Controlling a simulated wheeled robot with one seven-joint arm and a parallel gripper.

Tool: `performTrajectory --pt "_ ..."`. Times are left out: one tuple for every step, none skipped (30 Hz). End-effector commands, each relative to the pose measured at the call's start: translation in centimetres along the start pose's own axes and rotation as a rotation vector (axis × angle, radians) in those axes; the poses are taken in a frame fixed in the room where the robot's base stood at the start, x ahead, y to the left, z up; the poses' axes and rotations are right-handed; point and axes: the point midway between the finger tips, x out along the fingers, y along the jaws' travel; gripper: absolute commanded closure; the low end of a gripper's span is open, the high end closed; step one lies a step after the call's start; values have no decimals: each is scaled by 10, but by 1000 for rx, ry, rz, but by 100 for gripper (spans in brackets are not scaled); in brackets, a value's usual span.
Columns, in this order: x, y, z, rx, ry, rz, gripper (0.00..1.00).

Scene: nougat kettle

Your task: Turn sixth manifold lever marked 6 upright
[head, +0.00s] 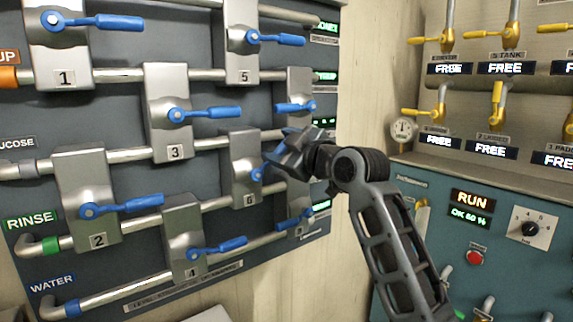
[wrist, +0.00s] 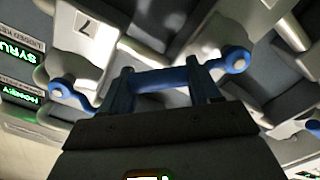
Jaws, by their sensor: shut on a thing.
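The sixth manifold valve is a grey block with a 6 plate (head: 249,199) in the middle right of the dark panel. Its blue lever (head: 258,174) shows in the head view mainly at the pivot; the handle is largely hidden by my gripper (head: 284,152) and seems to point to the right and somewhat up. In the wrist view my gripper (wrist: 163,85) is shut on the blue lever (wrist: 165,77), with a finger on either side and the round pivot to the right. The exact lever angle is hard to tell.
The levers of valves 3 (head: 212,112), 5 (head: 277,39) and 2 (head: 127,204) point right. A left-pointing blue lever (head: 293,107) sits just above my gripper, and another blue lever (head: 293,220) just below. A control box (head: 480,245) with a RUN display stands right.

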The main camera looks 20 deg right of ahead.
Motion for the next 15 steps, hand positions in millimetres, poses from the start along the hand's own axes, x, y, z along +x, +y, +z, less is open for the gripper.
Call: performTrajectory --pt "0 -2 -2 -47 2 2 93" --pt "0 -2 -5 -75 2 1 93" --pt "0 -2 -7 -113 1 1 93" --pt "0 -3 -10 -141 1 1 93" --pt "0 -3 -12 -171 1 1 93" --pt "0 -4 -15 -207 1 1 93" --pt "0 -5 -17 -237 2 1 93" --pt "0 -6 -20 -264 2 1 93" --pt "0 -6 -22 -303 1 1 93" --pt "0 -7 -24 -331 0 1 93" --pt "0 -8 -26 -360 1 0 93" --pt "0 -9 -29 -397 1 0 93" --pt "0 -10 -32 -425 1 0 93" --pt "0 -11 -33 -452 1 0 93" --pt "0 -13 -36 -487 1 0 93"
